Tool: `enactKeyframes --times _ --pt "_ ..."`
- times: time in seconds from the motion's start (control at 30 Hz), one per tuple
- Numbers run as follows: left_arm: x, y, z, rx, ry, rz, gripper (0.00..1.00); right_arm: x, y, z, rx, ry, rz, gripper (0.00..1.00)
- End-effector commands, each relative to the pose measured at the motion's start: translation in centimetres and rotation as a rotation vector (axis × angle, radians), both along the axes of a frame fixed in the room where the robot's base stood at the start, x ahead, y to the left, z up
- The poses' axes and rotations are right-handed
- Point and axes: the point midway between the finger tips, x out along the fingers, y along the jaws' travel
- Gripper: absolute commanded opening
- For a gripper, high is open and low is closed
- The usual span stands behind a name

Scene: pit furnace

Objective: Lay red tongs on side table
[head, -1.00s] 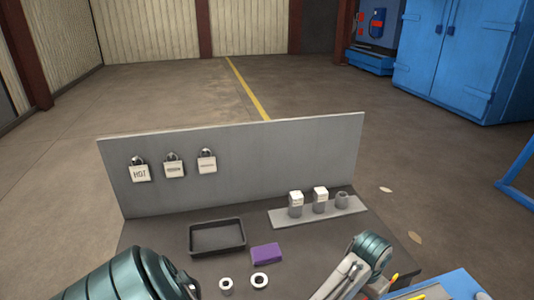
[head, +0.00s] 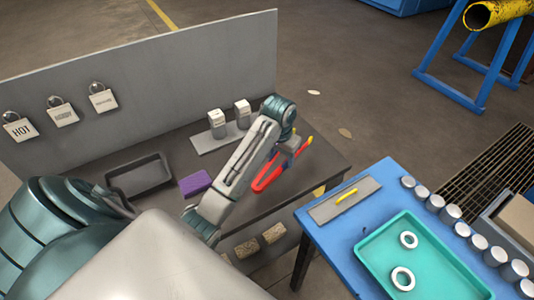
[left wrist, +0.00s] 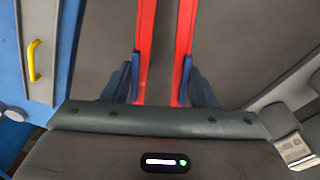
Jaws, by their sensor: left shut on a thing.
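My left gripper (head: 290,148) is shut on the red tongs (head: 267,179), over the right part of a dark table (head: 318,163) with an upright grey back panel. In the left wrist view the tongs' two red arms (left wrist: 183,50) run away from me between my blue fingers (left wrist: 160,82). I cannot tell whether the tongs touch the dark tabletop. A blue table (head: 345,235) stands to the right of the dark one. The pictures do not label either as the side table. My right gripper is out of view.
The dark table holds a black tray (head: 139,177), a purple block (head: 195,183) and a grey strip with small containers (head: 216,123). Tags (head: 103,98) hang on the panel. The blue table holds a teal tray (head: 420,258) with rings, a grey plate (head: 346,199) and several cylinders.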

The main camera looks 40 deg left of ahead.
Motion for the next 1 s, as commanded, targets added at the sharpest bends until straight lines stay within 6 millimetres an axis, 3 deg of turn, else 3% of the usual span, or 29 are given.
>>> enactKeyframes --times 0.1,0.3,0.43,0.7,0.97,1.0 --pt "1.2 3.0 0.3 0.003 0.004 0.002 0.47 1.2 0.1 1.2 0.001 -0.014 0.0 0.0" --pt "2.4 5.7 -0.2 0.0 0.003 0.001 0.47 2.5 0.6 1.9 0.007 -0.032 -0.001 0.0" --pt "2.5 6.1 -0.8 -0.001 0.004 0.0 0.47 2.1 1.1 2.2 0.012 -0.027 -0.003 0.0" --pt "2.5 6.0 -3.9 -0.001 0.003 -0.001 0.47 1.4 1.5 3.2 0.016 -0.019 -0.004 0.0" --pt "2.5 6.0 -4.0 -0.001 0.001 -0.001 0.47 1.4 0.9 3.2 0.01 -0.019 -0.003 0.0" --pt "2.5 6.0 -4.1 -0.001 0.002 -0.001 0.57 1.4 0.9 3.2 0.009 -0.019 -0.002 0.0"
